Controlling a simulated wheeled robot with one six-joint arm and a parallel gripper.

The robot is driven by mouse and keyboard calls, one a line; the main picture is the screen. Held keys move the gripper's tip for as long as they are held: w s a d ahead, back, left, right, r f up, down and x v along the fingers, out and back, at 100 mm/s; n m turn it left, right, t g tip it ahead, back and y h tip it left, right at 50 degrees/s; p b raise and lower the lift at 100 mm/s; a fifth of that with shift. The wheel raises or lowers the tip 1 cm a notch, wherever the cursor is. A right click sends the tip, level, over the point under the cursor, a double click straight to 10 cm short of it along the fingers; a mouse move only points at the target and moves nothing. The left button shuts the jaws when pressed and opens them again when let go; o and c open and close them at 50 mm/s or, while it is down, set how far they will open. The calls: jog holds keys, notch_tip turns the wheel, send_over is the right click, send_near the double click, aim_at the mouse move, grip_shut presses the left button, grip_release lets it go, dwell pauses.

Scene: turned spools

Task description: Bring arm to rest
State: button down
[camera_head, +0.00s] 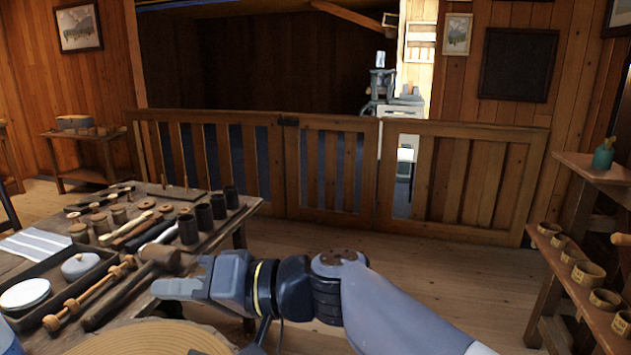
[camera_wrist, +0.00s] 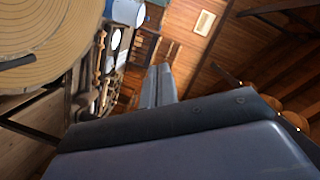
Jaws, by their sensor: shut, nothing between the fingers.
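My arm reaches in from the lower right in the head view, with my gripper (camera_head: 180,287) held near the front right part of the workbench (camera_head: 235,222). The fingers are shut with nothing between them. In the wrist view my gripper (camera_wrist: 158,85) shows as two grey fingers side by side, and the scene there is strongly tilted. A wooden mallet (camera_head: 135,285) lies on the bench just left of the fingers in the picture. I cannot tell whether the fingers touch it.
The bench holds a dark tray (camera_head: 38,318) with a white lidded pot (camera_head: 80,266), several dark cups (camera_head: 188,228) and tools. A round ridged tan disc (camera_head: 150,338) is in front. A wooden gate (camera_head: 335,170) stands behind. A shelf with small bowls (camera_head: 586,275) is at right.

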jog(key=shift+w+d+r+m+g+y+p, duration=0.15)
jog(key=shift+w+d+m+p, duration=0.2)
jog(key=shift+w+p, duration=0.55)
jog(key=shift+w+d+r+m+g+y+p, duration=0.15)
jog(key=shift+w+m+p, duration=0.3)
jog(key=shift+w+p, duration=0.4)
jog(key=shift+w+d+r+m+p, duration=0.15)
jog(key=shift+w+d+m+p, duration=0.2)
jog(key=shift+w+p, duration=0.5)
jog(key=shift+s+a, duration=0.1)
